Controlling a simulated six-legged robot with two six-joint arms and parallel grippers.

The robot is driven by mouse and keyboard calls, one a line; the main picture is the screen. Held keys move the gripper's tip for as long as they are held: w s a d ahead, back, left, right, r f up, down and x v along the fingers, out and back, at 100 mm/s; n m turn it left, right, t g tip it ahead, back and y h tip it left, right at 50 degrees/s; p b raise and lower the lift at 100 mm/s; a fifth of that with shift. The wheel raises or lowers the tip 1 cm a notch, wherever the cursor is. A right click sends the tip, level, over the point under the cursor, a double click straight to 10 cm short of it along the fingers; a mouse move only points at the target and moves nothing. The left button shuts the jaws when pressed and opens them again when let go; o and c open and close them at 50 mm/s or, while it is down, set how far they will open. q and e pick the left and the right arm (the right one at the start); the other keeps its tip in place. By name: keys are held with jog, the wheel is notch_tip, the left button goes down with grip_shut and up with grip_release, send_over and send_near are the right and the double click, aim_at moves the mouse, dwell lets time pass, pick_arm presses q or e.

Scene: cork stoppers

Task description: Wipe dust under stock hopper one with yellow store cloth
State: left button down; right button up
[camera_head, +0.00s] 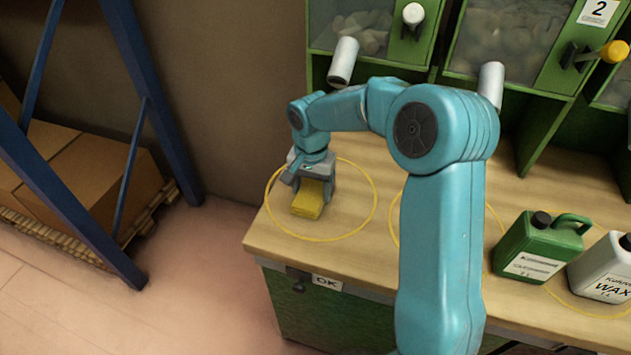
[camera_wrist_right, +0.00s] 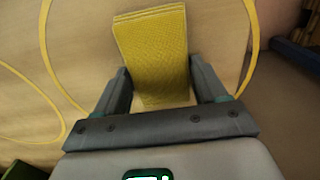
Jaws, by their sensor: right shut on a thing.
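The yellow cloth (camera_head: 309,200) is a folded pad inside the leftmost yellow ring on the wooden bench top (camera_head: 345,255). My right gripper (camera_head: 314,182) is shut on the cloth, at the bench surface. In the right wrist view the cloth (camera_wrist_right: 152,50) sits between the two fingers of the gripper (camera_wrist_right: 160,90). Whether it presses on the wood is hard to tell. The leftmost hopper (camera_head: 350,25) is above the bench behind my arm; its number is not seen. No dust can be made out. My left gripper is not in view.
A green jug (camera_head: 540,245) and a white wax jug (camera_head: 605,268) stand on the bench at the right. The hopper marked 2 (camera_head: 515,35) is at upper right. A blue rack (camera_head: 75,160) with cardboard boxes (camera_head: 85,175) stands left of the bench.

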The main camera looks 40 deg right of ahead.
aim_at(306, 205)
jog(key=shift+s+a+f+b, duration=0.2)
jog(key=shift+s+a+b, duration=0.2)
jog(key=shift+a, duration=0.4)
jog(key=shift+s+a+r+b, duration=0.1)
jog(key=shift+s+a+b, duration=0.1)
jog(key=shift+s+a, duration=0.3)
jog(key=shift+s+a+r+b, duration=0.1)
jog(key=shift+s+a+b, duration=0.1)
jog(key=shift+a, duration=0.5)
jog(key=shift+r, duration=0.1)
jog(key=shift+r+p, duration=2.35)
jog(key=shift+r, duration=0.65)
jog(key=shift+w, duration=0.1)
notch_tip(306, 205, up, 3)
jog(key=shift+p, duration=1.1)
